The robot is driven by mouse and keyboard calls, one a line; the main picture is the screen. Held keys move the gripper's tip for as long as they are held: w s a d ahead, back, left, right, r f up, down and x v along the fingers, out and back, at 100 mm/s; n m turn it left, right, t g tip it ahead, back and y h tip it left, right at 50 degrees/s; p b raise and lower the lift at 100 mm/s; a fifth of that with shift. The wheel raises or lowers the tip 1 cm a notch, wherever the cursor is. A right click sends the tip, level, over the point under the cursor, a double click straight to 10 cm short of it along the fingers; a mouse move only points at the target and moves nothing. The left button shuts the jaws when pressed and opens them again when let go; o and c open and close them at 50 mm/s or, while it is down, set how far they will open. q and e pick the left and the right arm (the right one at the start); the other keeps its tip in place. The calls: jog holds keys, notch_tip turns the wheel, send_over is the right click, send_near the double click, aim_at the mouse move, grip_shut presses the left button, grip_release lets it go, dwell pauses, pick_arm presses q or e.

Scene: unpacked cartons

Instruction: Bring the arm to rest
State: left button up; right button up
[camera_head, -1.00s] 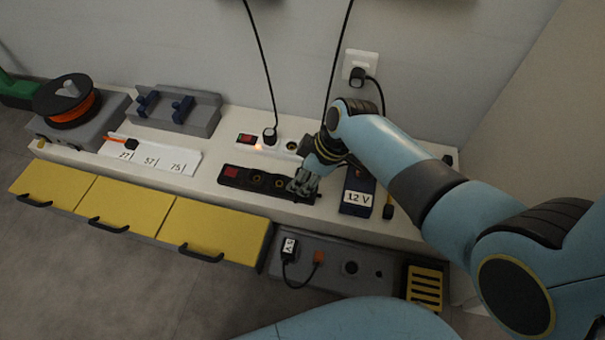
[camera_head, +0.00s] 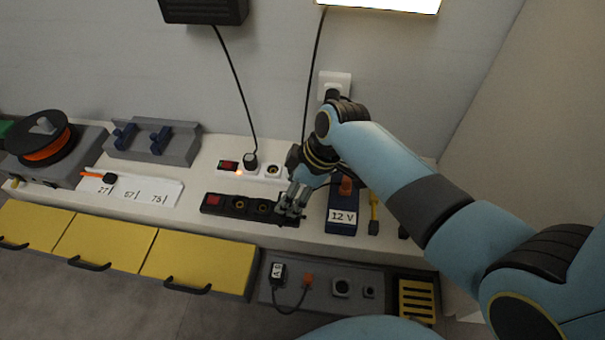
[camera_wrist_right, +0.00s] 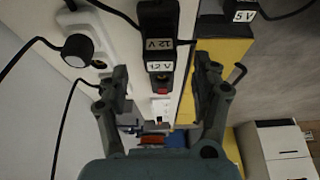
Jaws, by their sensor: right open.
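In the head view my right arm comes in from the right. My right gripper (camera_head: 291,205) points down at the right end of a black power strip (camera_head: 238,206) with a red switch. In the wrist view the fingers of my right gripper (camera_wrist_right: 163,75) are spread. A black block with white 12 V labels (camera_wrist_right: 158,22) shows between and beyond them, apparently with a gap on each side. The fingertips and the strip's end overlap in the head view, so I cannot tell whether they touch. My left gripper is not in view.
A blue 12 V box (camera_head: 342,222) and yellow-handled tool (camera_head: 374,212) are at right. A grey rack (camera_head: 180,150) and orange spool (camera_head: 42,148) are at left. Cables hang along the wall.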

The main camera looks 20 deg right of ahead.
jog(key=v, duration=0.7)
jog(key=shift+d+r, duration=0.2)
jog(key=shift+r, duration=0.15)
